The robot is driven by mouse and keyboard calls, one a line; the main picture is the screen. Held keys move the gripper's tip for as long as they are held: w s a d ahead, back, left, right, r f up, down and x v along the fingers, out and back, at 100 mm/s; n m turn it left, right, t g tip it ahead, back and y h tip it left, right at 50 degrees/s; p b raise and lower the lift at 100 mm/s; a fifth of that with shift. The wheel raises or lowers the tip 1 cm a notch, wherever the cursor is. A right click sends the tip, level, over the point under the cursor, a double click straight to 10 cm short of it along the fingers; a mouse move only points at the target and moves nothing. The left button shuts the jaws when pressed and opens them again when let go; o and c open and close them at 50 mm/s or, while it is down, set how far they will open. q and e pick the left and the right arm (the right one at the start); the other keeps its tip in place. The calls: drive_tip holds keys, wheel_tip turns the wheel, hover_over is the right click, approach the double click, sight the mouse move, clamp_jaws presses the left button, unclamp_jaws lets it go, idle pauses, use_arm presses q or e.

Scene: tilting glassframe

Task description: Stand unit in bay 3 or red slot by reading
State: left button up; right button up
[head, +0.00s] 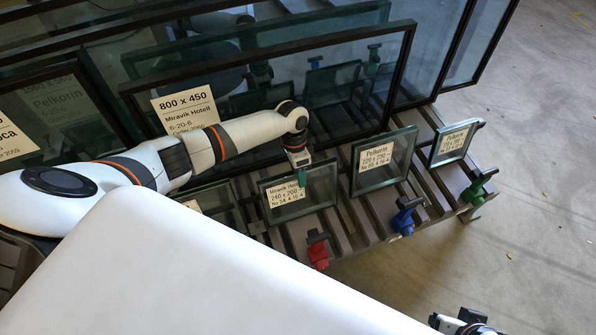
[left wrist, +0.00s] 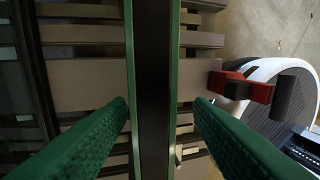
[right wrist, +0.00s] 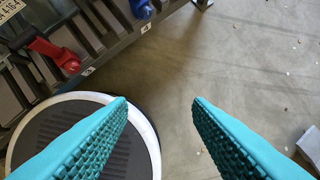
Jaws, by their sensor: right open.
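A small glass unit (head: 320,187) labelled "Miravik Hotell 240 x 200" stands in the rack behind the red clamp (head: 317,250). My left gripper (head: 299,167) is at its top edge. In the left wrist view the green fingers (left wrist: 161,103) are apart, on either side of the unit's dark spacer edge (left wrist: 153,60); a gap shows on the right side, and contact on the left cannot be told. My right gripper (right wrist: 159,100) is open and empty above the floor beside the rack. Small numbers mark the rack edge, including what looks like 4 (right wrist: 145,28).
Two Pelkorin units (head: 402,150) (head: 474,132) stand to the right, near the blue clamp (head: 405,215) and green clamp (head: 478,190). Large framed panes (head: 350,70) stand behind. A small unit (head: 222,203) is partly hidden at left.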

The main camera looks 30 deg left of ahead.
use_arm(q)
drive_tip(key=shift+s+f, duration=0.1)
drive_tip(key=shift+f, duration=0.05)
drive_tip(key=p+v, duration=0.2)
drive_tip(key=v, duration=0.3)
drive_tip(key=p+v, duration=0.1)
drive_tip(key=v, duration=0.6)
drive_tip(key=shift+p, duration=0.3)
use_arm(e)
drive_tip(key=x, duration=0.6)
drive_tip(key=shift+f, duration=0.2)
drive_tip(key=shift+s+a, duration=0.1)
